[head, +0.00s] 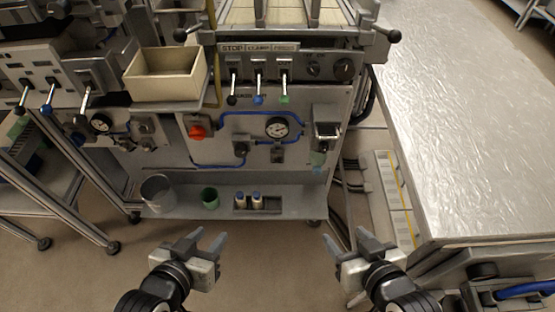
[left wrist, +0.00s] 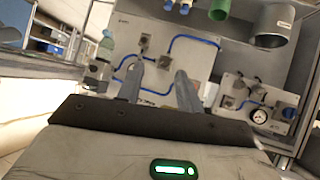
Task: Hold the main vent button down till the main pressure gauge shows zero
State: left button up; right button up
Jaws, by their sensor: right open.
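A round white-faced pressure gauge (head: 277,127) sits on the grey panel in the head view, joined to blue tubing. Its needle is too small to read. A small dark fitting (head: 277,154) is below it, and a valve-like block (head: 242,148) is to its lower left. I cannot tell which is the vent button. My left gripper (head: 207,240) is open and empty in front of the lower shelf; its fingers also show in the left wrist view (left wrist: 160,82). My right gripper (head: 346,240) is open and empty, to the right. Both are apart from the panel.
A red knob (head: 197,132) is left of the gauge. A second gauge (head: 101,123) is on the left machine. Levers (head: 258,88) and a beige bin (head: 166,76) are above. The lower shelf (head: 286,193) holds a green cup (head: 210,197) and a grey bucket (head: 158,190).

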pick_arm(q)
grip_shut()
dwell(1.5)
